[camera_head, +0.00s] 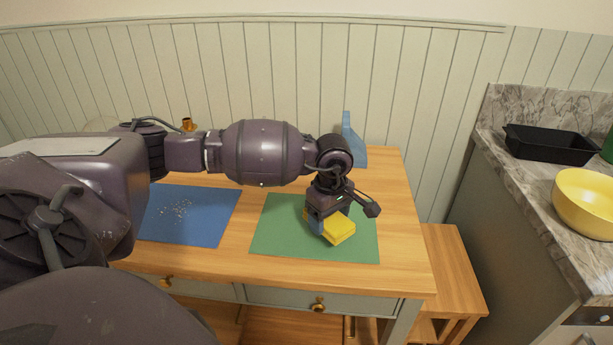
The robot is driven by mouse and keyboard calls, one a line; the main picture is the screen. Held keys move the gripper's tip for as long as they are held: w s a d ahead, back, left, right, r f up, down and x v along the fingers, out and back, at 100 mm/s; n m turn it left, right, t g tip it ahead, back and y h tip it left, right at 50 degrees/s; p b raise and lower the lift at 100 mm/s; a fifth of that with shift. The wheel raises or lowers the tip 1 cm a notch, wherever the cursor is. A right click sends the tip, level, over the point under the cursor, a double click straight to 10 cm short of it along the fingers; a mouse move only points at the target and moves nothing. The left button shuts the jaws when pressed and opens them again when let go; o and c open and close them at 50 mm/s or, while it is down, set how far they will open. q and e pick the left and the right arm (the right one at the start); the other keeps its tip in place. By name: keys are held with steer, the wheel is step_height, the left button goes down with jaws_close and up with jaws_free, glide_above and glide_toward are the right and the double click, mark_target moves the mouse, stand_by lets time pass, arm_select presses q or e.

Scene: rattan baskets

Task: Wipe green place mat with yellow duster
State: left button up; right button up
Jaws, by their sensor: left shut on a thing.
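The green place mat (285,240) lies flat on the wooden table, right of the middle. The yellow duster (341,231) is a block-like thing at the right half of the mat. My left gripper (325,228) points down over the mat and is shut on the yellow duster. The duster is low over the mat or touching it; I cannot tell which. The gripper hides the duster's left part. My right gripper is not in view.
A blue mat (200,232) with pale crumbs (178,210) lies left of the green mat on the wooden table (395,215). A blue upright thing (352,140) stands behind my wrist. A counter at right holds a black tray (550,145) and a yellow bowl (585,200).

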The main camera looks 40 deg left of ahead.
arm_select(q)
steer(key=shift+r+p, duration=0.55)
steer(key=shift+r, duration=1.1)
